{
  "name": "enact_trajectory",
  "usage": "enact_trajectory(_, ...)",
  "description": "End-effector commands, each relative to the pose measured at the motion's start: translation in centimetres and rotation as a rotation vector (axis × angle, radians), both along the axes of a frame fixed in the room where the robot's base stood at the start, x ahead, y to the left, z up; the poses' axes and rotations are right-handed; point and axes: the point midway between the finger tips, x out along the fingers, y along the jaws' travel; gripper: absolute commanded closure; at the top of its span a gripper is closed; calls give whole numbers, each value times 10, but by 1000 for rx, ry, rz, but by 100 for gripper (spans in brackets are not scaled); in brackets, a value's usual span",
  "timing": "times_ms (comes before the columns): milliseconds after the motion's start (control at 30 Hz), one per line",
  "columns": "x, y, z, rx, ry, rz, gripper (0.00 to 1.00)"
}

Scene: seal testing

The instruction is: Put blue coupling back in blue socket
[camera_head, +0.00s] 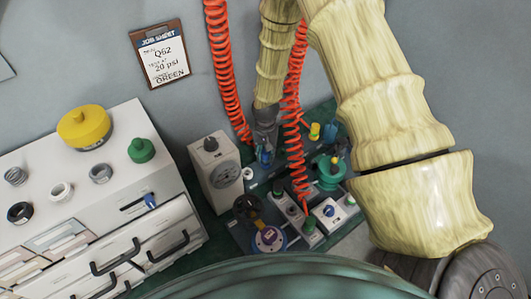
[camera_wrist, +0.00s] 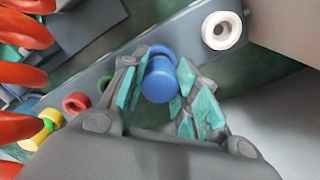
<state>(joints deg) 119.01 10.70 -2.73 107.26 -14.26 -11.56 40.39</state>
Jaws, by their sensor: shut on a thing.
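The blue coupling (camera_wrist: 160,84) is between the two teal-padded fingers of my gripper (camera_wrist: 158,95) in the wrist view. The fingers are shut on it. In the head view my gripper (camera_head: 265,140) points down at the back of the bench, with the blue coupling (camera_head: 265,157) small at its tip. The coupling is above or at a grey rail (camera_wrist: 105,72) that carries coloured round sockets. The blue socket cannot be made out; the coupling and fingers cover that part of the rail. I cannot tell whether the coupling touches the rail.
On the rail are a white socket (camera_wrist: 221,30), a red socket (camera_wrist: 76,102) and a yellow one (camera_wrist: 40,130). Red coiled hoses (camera_head: 294,110) hang close to my gripper. A white gauge box (camera_head: 212,172) stands to the left. A green-topped device (camera_head: 330,172) stands to the right.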

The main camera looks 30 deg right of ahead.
Motion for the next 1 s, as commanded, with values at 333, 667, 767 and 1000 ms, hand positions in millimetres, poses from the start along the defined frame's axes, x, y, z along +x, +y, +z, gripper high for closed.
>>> enact_trajectory(333,0,0,-6,0,0,-1,96)
enact_trajectory(667,0,0,-9,0,0,0,56)
enact_trajectory(767,0,0,-9,0,0,0,45)
enact_trajectory(1000,0,0,-9,0,0,0,45)
